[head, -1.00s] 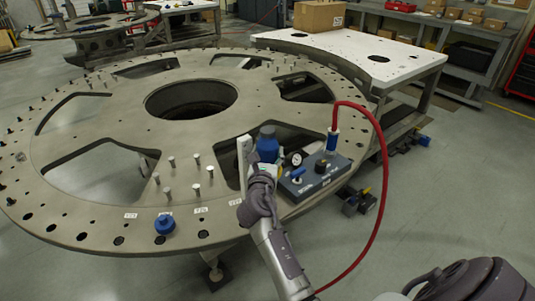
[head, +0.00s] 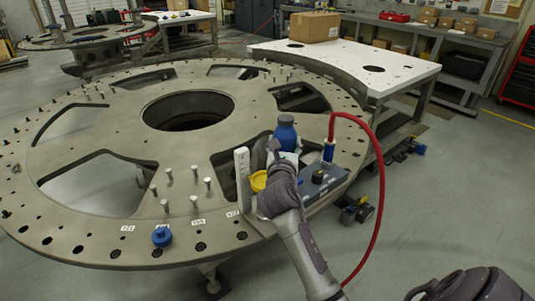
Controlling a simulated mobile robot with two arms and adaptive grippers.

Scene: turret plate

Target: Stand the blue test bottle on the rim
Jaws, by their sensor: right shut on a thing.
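The blue test bottle (head: 286,134) has a grey-blue cap and stands out above my right gripper (head: 281,160). My right gripper is shut on it, in front of the gauge box; the fingers and wrist hide its lower part. I cannot tell whether its base touches anything. The rim of the large round turret plate (head: 105,240) runs below and left of the gripper, with bolt holes and small white labels. My left gripper is not in view.
A grey gauge box (head: 325,186) with a red hose (head: 381,185) is right of the gripper. A white upright block (head: 242,172) and a yellow thing (head: 258,181) are left of it. A blue knobbed plug (head: 162,236) and several upright pins (head: 194,203) are on the plate.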

